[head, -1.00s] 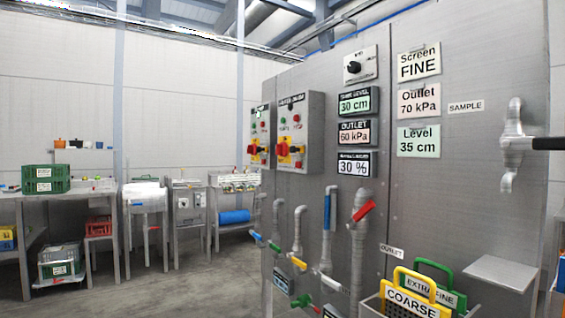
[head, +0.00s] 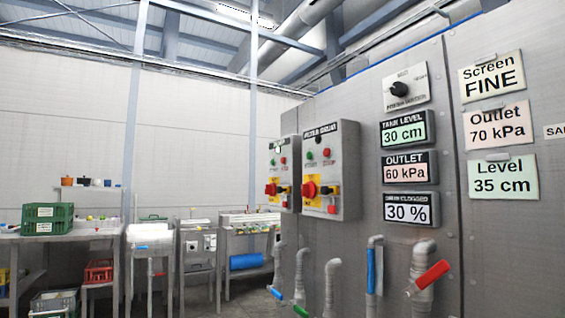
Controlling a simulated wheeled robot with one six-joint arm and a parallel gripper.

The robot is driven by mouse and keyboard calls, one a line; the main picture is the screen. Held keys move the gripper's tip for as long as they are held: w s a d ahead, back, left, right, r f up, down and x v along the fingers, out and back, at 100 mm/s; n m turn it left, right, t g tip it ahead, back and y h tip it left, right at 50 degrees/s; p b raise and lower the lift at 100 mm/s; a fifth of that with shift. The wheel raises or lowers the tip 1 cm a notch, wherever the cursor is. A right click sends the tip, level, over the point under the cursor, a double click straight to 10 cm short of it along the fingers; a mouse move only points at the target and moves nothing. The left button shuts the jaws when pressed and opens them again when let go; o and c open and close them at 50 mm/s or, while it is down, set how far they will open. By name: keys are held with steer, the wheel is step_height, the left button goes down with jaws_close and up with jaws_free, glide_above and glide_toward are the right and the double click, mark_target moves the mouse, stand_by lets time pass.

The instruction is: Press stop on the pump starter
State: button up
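Two grey starter boxes hang side by side on the big grey panel. The left starter box (head: 284,174) has a green button (head: 271,162), a red button (head: 283,160) and a red rotary handle (head: 270,189) on a yellow plate; its top label is too small to read. The right starter box (head: 336,174) has a dark top label, probably ending in "DRUM", with a green button (head: 310,155), a red button (head: 327,153) and a red rotary handle (head: 309,189) on yellow. My gripper is not in view.
A selector knob (head: 399,89) sits above displays reading 30 cm, 60 kPa and 30 %. Cards show Screen FINE, Outlet 70 kPa and Level 35 cm. Valved pipes, one with a red handle (head: 433,273), stand below. Benches with a green crate (head: 48,207) line the back left.

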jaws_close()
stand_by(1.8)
